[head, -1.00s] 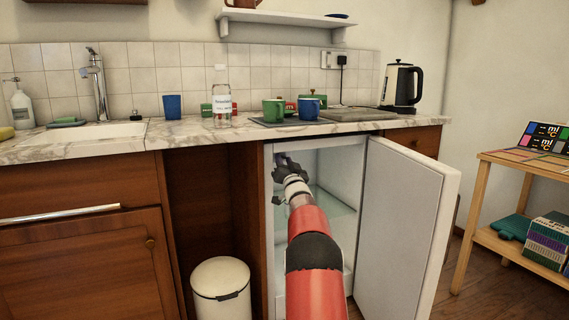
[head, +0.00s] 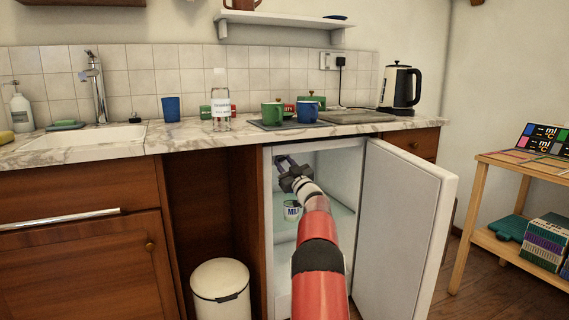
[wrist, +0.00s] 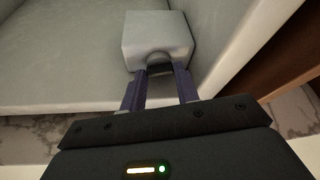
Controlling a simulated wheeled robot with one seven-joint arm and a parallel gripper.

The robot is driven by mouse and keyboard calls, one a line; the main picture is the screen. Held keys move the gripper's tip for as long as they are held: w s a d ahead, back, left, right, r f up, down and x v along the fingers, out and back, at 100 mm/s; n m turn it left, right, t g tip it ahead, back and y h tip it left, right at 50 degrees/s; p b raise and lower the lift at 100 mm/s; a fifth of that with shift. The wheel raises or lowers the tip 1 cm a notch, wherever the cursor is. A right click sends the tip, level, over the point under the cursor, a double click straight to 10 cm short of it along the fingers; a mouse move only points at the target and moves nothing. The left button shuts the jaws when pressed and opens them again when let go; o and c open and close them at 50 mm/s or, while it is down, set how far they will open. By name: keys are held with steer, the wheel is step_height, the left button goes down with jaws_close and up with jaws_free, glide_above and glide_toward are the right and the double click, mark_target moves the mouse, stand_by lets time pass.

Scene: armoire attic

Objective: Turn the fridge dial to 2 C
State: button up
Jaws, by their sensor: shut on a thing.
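The small fridge (head: 269,235) stands open under the counter. Inside it, a pale grey box (wrist: 156,32) sits near the wall in the wrist view, with the small dark fridge dial (wrist: 160,69) on its near face. My gripper (wrist: 159,72) has its two fingers on either side of the dial and is shut on it. In the head view my gripper (head: 286,163) is inside the fridge at the upper left, and it hides the dial there. No temperature marks can be read in either view.
The open fridge door (head: 398,235) stands to the right of my arm. A cup marked MILK (head: 291,211) stands on the fridge shelf below my gripper. A white bin (head: 221,289) is on the floor at left. The counter edge (head: 200,145) lies above the fridge.

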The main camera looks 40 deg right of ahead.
steer(key=shift+n+y, duration=0.4)
steer(key=shift+n, duration=0.5)
steer(key=shift+n+p, duration=0.3)
steer(key=o, duration=0.7)
steer(key=b+v, duration=0.1)
steer(key=v, duration=0.6)
steer(key=shift+s, duration=0.45)
steer(key=shift+d, duration=0.1)
